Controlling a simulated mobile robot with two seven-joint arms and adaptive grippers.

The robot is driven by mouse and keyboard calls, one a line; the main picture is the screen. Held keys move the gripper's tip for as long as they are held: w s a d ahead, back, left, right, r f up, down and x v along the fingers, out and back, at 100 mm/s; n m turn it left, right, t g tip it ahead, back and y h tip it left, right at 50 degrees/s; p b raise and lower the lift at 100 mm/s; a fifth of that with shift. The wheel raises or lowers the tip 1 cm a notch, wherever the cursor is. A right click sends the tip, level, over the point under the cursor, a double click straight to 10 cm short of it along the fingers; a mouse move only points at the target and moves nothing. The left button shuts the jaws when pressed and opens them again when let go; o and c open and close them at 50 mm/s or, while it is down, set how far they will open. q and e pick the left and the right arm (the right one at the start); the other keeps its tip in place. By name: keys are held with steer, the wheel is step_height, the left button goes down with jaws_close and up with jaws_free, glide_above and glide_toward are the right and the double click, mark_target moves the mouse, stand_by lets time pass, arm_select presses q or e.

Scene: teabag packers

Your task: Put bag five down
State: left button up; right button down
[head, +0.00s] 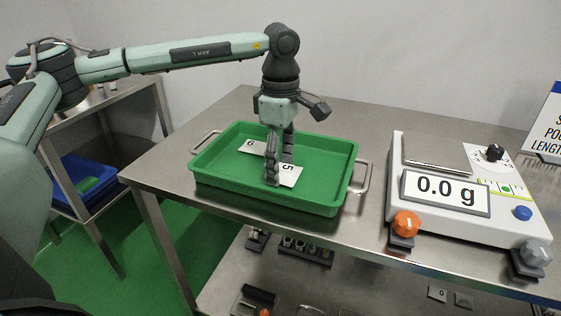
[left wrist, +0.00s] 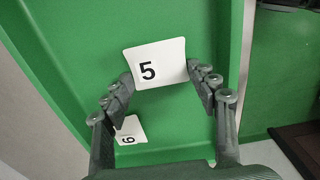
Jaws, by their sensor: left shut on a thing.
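Bag five, a white card-like bag marked 5 (head: 289,174), is between the fingers of my left gripper (head: 279,171), inside the green tray (head: 325,203). The left wrist view shows bag five (left wrist: 160,61) with a fingertip at each side edge, so my left gripper (left wrist: 160,78) is shut on it. It is low over the tray floor; I cannot tell whether it touches. Another white bag, marked 6 (head: 252,147), lies in the tray behind and left of it, and shows in the left wrist view (left wrist: 130,130) partly behind a finger. My right gripper is not in view.
A scale (head: 460,213) reading 0.0 g stands right of the tray on the steel table (head: 374,128), with an orange knob (head: 405,224) at its front. The tray has metal side handles. Blue bins (head: 82,182) sit on a lower shelf at the left.

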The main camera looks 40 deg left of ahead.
mark_target(281, 170)
arm_select(q)
steer(key=shift+f, duration=0.15)
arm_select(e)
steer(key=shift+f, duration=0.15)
arm_select(q)
steer(key=shift+f, duration=0.1)
steer(key=o, duration=0.7)
steer(key=shift+r, duration=0.2)
step_height(281, 170, up, 12)
steer(key=shift+b, duration=0.3)
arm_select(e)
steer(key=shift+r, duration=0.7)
